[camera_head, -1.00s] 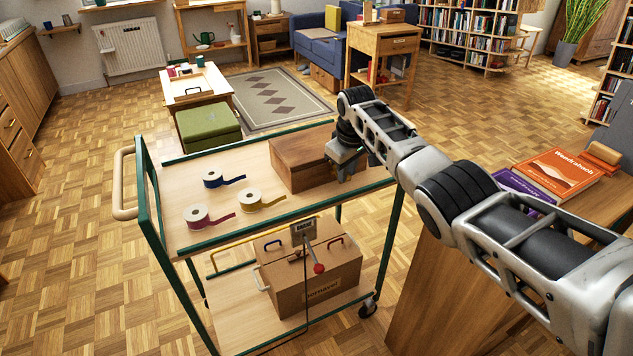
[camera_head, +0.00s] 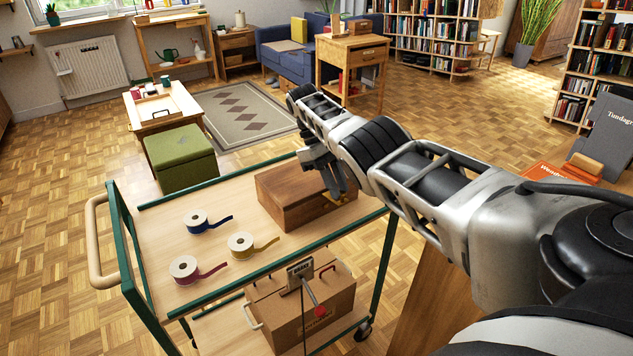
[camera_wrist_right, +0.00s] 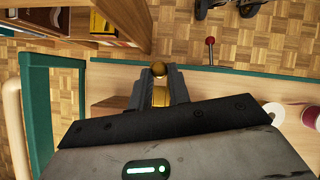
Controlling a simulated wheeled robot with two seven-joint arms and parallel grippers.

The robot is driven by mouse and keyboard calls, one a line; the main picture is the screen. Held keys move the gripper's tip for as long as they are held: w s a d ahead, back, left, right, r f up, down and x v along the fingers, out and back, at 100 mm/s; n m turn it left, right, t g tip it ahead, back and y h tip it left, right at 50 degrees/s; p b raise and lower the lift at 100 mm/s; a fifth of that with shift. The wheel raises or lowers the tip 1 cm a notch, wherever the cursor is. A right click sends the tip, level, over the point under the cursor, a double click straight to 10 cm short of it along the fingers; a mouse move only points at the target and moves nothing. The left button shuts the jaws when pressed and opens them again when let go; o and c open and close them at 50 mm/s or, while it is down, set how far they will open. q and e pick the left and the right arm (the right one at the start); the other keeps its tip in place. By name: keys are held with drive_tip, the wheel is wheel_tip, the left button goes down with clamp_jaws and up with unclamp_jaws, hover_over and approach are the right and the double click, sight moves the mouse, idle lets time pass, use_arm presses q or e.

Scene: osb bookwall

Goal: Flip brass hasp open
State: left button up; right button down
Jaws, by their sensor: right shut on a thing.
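A brown wooden box (camera_head: 288,205) sits on the top shelf of the trolley (camera_head: 215,275), towards its right end. The brass hasp (camera_head: 337,197) shows as a small yellow piece at the box's right end, and brass also shows in the right wrist view (camera_wrist_right: 159,96). My right gripper (camera_head: 338,188) is at that end of the box. In the right wrist view its fingers (camera_wrist_right: 158,82) are closed around the brass piece. The fingers and arm hide part of the hasp and the box end, so the hasp's exact angle is unclear. My left gripper is out of view.
Blue (camera_head: 199,222), yellow (camera_head: 241,244) and pink (camera_head: 185,268) tape rolls lie on the trolley top. A cardboard box (camera_head: 300,310) stands on the lower shelf. A green stool (camera_head: 180,158) stands behind.

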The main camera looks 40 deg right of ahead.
idle(0.3)
drive_tip(key=shift+g, duration=0.3)
drive_tip(key=c, duration=1.6)
unclamp_jaws()
